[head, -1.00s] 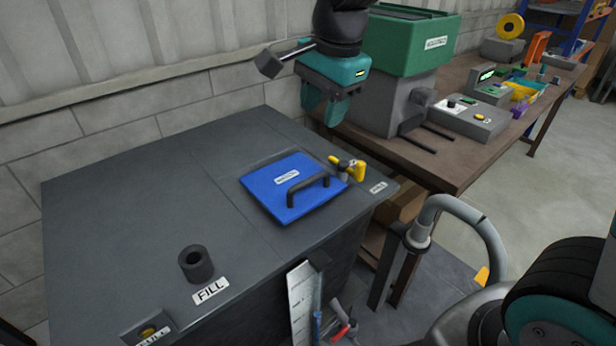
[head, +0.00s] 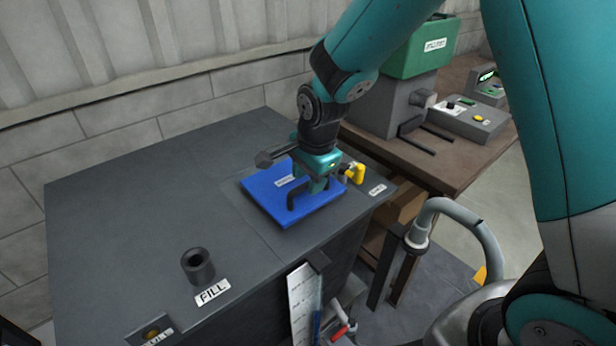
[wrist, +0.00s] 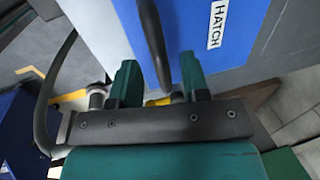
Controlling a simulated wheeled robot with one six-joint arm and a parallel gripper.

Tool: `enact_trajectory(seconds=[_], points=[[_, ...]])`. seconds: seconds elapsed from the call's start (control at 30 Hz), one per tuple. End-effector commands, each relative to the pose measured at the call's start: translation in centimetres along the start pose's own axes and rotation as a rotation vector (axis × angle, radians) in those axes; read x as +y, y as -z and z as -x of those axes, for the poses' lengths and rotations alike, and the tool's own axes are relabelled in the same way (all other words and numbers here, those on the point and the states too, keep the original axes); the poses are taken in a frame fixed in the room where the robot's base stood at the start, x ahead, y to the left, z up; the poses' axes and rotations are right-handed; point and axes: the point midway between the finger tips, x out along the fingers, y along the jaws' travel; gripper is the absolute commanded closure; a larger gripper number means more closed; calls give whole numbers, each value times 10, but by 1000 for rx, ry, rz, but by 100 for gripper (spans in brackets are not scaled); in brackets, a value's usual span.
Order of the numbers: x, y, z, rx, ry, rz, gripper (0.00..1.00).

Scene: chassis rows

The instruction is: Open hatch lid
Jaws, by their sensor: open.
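The blue hatch lid (head: 268,194) lies flat and closed on top of the dark grey cabinet. It also fills the upper part of the wrist view (wrist: 230,60), with its HATCH label. Its dark handle (head: 291,203) is partly hidden by my gripper; in the wrist view the handle (wrist: 154,40) runs down between the two fingers. My gripper (head: 314,186) is over the lid, open, with its teal fingers (wrist: 160,85) on either side of the handle. A yellow latch (head: 355,173) stands at the lid's right edge.
The grey cabinet top (head: 130,190) is clear to the left. A FILL pipe (head: 197,266) stands near its front edge. A clipboard (head: 303,300) hangs on the front. A workbench with a green-topped machine (head: 415,55) stands behind right.

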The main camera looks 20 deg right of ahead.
Motion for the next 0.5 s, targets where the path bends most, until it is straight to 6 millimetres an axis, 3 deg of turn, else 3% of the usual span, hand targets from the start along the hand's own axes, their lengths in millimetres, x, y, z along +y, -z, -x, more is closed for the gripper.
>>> enact_trajectory(seconds=[0.4,0.5], points=[[0,0,-9,0,1,0,58],[0,0,-9,0,1,0,81]])
